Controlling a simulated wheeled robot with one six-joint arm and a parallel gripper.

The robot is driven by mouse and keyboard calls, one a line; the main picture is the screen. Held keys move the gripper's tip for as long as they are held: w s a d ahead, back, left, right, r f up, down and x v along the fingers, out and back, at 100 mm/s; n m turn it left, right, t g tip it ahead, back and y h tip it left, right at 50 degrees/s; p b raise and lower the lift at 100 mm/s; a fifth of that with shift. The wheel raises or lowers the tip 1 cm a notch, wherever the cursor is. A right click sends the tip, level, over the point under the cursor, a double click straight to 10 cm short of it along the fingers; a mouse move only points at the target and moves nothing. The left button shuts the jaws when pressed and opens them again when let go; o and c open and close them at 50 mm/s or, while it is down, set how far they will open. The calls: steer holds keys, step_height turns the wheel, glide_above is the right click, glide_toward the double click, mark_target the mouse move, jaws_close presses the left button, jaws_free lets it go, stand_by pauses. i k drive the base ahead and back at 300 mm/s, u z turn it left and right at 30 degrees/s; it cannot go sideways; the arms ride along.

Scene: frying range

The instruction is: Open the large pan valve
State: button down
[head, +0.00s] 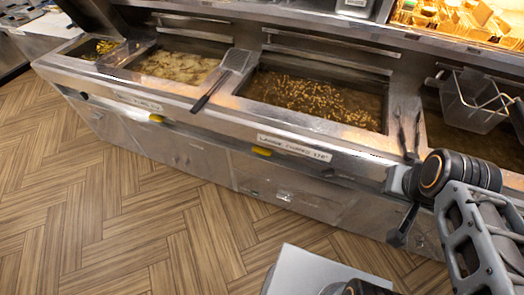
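Two yellow valve handles are on the front of the fryer range in the head view. One yellow handle (261,151) is below the large middle pan (312,100), beside a white printed label (293,147). The other yellow handle (157,118) is farther left, below a pan of pale frying food (178,67). The label text is too small to read surely. My gripper (402,230) is at the right, in front of the range's lower front and well right of both handles. It touches neither handle. Its fingers are too small and dark to tell their opening.
A flat skimmer (237,62) lies across the divider, its handle sticking out over the front edge. Tongs (408,132) rest right of the middle pan. A wire basket (475,100) hangs over the right pan. The wooden floor (130,215) before the range is clear.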

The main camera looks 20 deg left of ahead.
mark_target(262, 150)
steer(key=u, duration=0.6)
steer(key=i, duration=0.9)
steer(key=u, duration=0.9)
steer(key=k, duration=1.2)
steer(key=u, duration=0.7)
steer(key=i, duration=0.9)
steer(key=u, duration=0.8)
